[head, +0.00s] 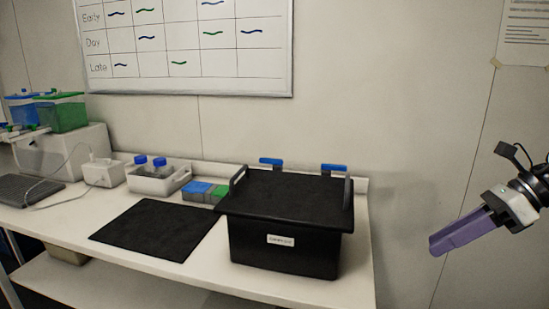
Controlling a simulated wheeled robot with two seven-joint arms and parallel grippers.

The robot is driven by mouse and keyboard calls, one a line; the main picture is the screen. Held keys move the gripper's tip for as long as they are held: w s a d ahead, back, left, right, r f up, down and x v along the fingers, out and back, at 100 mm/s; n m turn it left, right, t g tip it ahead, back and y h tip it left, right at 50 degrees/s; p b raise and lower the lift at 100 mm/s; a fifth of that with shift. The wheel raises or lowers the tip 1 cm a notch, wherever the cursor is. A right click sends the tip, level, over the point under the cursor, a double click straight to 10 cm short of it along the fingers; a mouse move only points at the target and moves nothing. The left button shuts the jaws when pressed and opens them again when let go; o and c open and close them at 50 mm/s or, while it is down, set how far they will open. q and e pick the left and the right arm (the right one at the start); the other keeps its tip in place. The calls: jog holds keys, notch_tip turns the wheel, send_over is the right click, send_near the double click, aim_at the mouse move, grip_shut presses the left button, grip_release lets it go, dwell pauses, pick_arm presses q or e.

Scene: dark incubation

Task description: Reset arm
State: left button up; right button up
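My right gripper (462,232) is at the right edge of the head view, held in the air to the right of the bench and apart from everything. Its long purple fingers point left and slightly down. They look close together, but the angle hides any gap between them. Nothing clearly shows in its grasp. My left gripper is not in the head view.
A white bench (150,265) holds a black lidded box (285,250) near its right end. Left of it are a black mat (155,230), blue and green blocks (198,190), a white tray (155,184) with blue-capped bottles, and a keyboard (25,190). Space right of the bench is free.

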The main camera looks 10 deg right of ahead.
jog(key=s+a+f+m+t+h, duration=0.1)
jog(key=a+f+m+t, duration=0.15)
jog(key=f+m, duration=0.6)
jog(key=s+a+f+m+t+h, duration=0.15)
jog(key=f+m+t, duration=0.25)
jog(key=f+m, duration=0.45)
jog(key=a+f+m+t, duration=0.3)
jog(key=f+m, duration=0.5)
jog(key=f, duration=0.1)
jog(key=s+a+f+m+g+h, duration=0.1)
jog(key=s+a+f+m+g, duration=0.1)
jog(key=s+a+f+m, duration=0.5)
jog(key=s+a+f+m+g+h, duration=0.2)
jog(key=s+a+f+m+g, duration=0.1)
jog(key=s+a+f+m, duration=0.4)
jog(key=a+f+m, duration=0.1)
jog(key=a+m, duration=0.2)
jog(key=a, duration=0.2)
jog(key=shift+s+a+f, duration=0.2)
jog(key=shift+s+a, duration=0.05)
jog(key=shift+s, duration=0.15)
